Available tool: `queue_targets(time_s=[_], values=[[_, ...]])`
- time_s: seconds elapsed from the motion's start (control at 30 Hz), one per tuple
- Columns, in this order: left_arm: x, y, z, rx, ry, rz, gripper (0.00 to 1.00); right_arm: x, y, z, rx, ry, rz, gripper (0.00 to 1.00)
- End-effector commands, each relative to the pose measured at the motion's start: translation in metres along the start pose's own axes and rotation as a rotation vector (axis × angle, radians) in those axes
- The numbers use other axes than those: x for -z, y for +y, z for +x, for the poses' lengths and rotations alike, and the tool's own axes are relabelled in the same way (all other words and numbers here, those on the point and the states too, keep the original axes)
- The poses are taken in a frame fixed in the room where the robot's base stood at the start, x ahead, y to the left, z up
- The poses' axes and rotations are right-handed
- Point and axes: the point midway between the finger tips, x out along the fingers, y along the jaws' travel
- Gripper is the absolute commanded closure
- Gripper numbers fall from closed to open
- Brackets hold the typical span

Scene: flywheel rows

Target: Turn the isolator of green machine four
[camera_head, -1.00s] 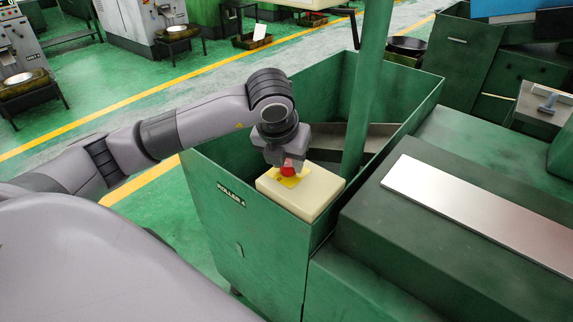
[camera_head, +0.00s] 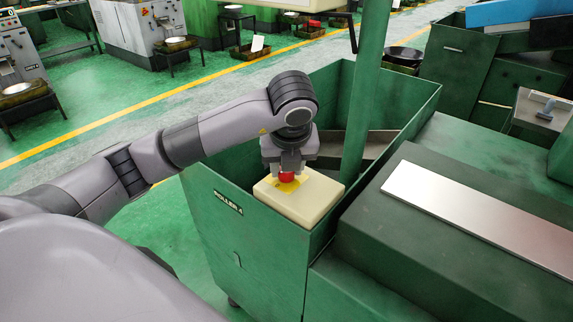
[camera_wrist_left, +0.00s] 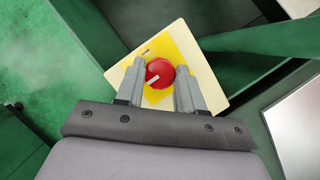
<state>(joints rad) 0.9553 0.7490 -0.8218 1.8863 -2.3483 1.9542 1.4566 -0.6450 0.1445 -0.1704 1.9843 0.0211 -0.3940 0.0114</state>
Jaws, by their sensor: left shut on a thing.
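The green machine labelled "ROLLER 4" (camera_head: 240,235) stands in front of me. The isolator is a red round knob (camera_head: 287,177) on a yellow plate (camera_head: 267,191), on top of a cream box (camera_head: 313,204) in the machine's corner. In the left wrist view the knob (camera_wrist_left: 159,73) shows a pale mark on its face, and the yellow plate (camera_wrist_left: 183,44) lies beneath it. My left gripper (camera_head: 287,172) points down from above and is shut on the knob, one finger on each side; it also shows in the left wrist view (camera_wrist_left: 158,78). My right gripper is out of view.
A green post (camera_head: 368,90) rises close to the right of my left wrist. The machine's green walls (camera_head: 405,125) surround the box. A silver plate (camera_head: 480,212) lies on the green cover at right. Open floor (camera_head: 60,110) lies to the left.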

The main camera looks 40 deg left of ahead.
Motion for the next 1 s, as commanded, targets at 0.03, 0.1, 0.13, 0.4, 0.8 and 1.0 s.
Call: queue_targets(time_s=[0.03,0.1,0.13,0.4,0.8,1.0], values=[[-0.001,0.000,-0.001,0.001,-0.003,-0.005,0.93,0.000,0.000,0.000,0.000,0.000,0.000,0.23],[-0.001,0.000,-0.001,0.001,-0.003,-0.004,0.93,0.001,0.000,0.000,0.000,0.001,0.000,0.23],[-0.001,0.000,-0.001,0.001,-0.003,-0.004,0.93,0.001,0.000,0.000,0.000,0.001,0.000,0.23],[-0.001,0.000,-0.001,0.001,-0.002,-0.003,0.38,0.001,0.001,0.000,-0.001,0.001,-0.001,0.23],[-0.001,-0.001,-0.019,0.005,-0.004,0.000,0.38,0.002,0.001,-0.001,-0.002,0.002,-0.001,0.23],[-0.003,0.000,-0.051,0.003,-0.006,0.000,0.38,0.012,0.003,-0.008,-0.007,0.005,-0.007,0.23]])
